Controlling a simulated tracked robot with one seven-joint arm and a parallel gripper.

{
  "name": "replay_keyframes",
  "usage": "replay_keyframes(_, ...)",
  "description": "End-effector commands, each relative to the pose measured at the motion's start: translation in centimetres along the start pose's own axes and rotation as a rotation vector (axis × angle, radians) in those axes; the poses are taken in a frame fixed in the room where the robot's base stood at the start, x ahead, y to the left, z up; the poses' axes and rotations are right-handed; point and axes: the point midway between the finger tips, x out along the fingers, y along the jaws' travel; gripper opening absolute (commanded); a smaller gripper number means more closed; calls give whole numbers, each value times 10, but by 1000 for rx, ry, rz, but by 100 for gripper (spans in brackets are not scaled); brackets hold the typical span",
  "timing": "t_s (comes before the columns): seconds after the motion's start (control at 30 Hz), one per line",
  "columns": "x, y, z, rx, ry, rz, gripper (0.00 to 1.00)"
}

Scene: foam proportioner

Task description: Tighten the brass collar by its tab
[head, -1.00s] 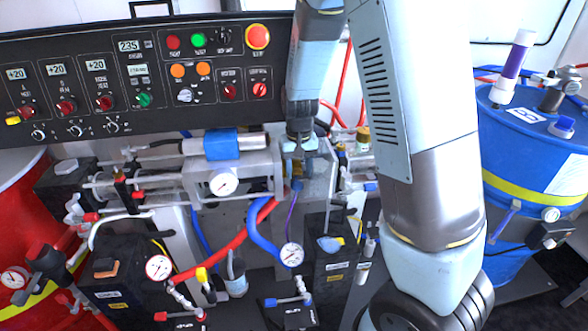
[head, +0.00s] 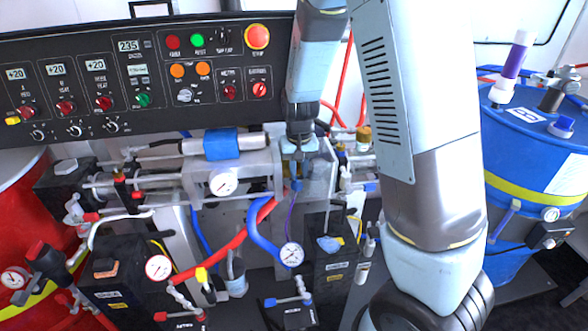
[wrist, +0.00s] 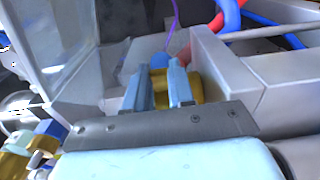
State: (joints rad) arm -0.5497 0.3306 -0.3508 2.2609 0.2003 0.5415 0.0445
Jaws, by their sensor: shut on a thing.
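The brass collar (wrist: 194,88) shows in the wrist view as gold-coloured metal around and behind my fingertips, partly covered by them. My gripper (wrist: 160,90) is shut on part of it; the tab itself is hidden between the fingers. In the head view my gripper (head: 299,168) points down into the grey housing right of the pressure gauge (head: 223,183). The collar cannot be made out clearly there. A blue fitting (wrist: 160,61) with a purple cable lies just beyond the fingers.
Grey housing walls (wrist: 212,62) stand close on the right of my gripper, and a clear panel (wrist: 58,45) on its left. Blue hose (head: 261,232) and red hose (head: 233,247) run below. A control panel (head: 140,80) stands behind; a blue drum (head: 530,165) stands right.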

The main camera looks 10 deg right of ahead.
Motion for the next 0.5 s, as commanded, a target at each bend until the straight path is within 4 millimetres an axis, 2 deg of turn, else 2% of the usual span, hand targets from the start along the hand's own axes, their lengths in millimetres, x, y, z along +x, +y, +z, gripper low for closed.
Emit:
replay_keyframes(0.2,4,0,4,0,77,0,0)
replay_keyframes(0.5,5,0,4,0,93,-1,0)
